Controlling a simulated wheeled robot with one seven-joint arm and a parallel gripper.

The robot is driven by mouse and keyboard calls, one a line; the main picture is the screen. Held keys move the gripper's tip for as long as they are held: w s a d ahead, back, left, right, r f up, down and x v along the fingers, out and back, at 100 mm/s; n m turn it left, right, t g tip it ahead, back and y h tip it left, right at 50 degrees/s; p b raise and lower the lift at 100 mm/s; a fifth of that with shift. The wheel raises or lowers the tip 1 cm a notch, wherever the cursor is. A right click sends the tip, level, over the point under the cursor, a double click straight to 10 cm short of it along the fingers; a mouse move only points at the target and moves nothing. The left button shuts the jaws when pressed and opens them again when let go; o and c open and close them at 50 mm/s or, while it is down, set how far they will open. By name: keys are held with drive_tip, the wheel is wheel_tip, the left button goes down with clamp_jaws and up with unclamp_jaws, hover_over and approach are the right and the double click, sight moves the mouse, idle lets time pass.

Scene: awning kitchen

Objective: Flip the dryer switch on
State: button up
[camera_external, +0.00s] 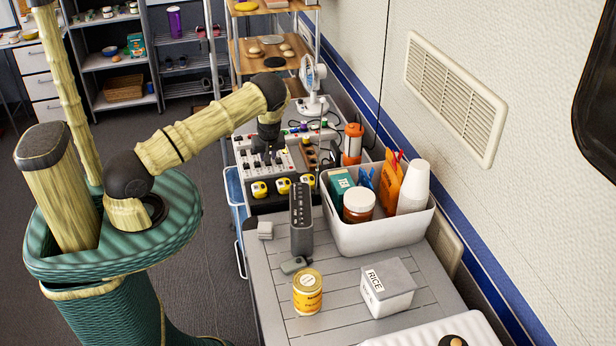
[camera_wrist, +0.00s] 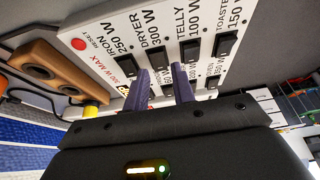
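The white switch panel (camera_wrist: 205,20) fills the upper wrist view, with black rocker switches and printed labels. The dryer switch (camera_wrist: 157,53) appears to be the black rocker below the "DRYER 300 W" label; its on or off position is unclear. My gripper (camera_wrist: 161,72) has two dark purple fingers apart with nothing between them. Their tips are close to the panel, either side of the dryer switch's column; contact cannot be told. In the external view my gripper (camera_external: 268,145) hangs over the panel (camera_external: 281,160) on the counter, hiding part of it.
Other switches, such as the telly switch (camera_wrist: 190,48), sit close to the fingers. A red reset button (camera_wrist: 79,43) and a wooden block (camera_wrist: 42,72) are nearby. An orange-and-grey bottle (camera_external: 352,145), a fan (camera_external: 312,85) and a white bin (camera_external: 375,236) stand around the panel.

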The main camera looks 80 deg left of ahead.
drive_tip(key=shift+a+f, duration=0.1)
drive_tip(key=shift+f, duration=0.15)
clamp_jaws()
drive_tip(key=shift+a, duration=0.1)
drive_tip(key=shift+a+f+h+b, duration=0.15)
drive_tip(key=shift+a+h+b, duration=0.05)
drive_tip(key=shift+h+b, duration=1.15)
drive_tip(key=shift+h, duration=0.05)
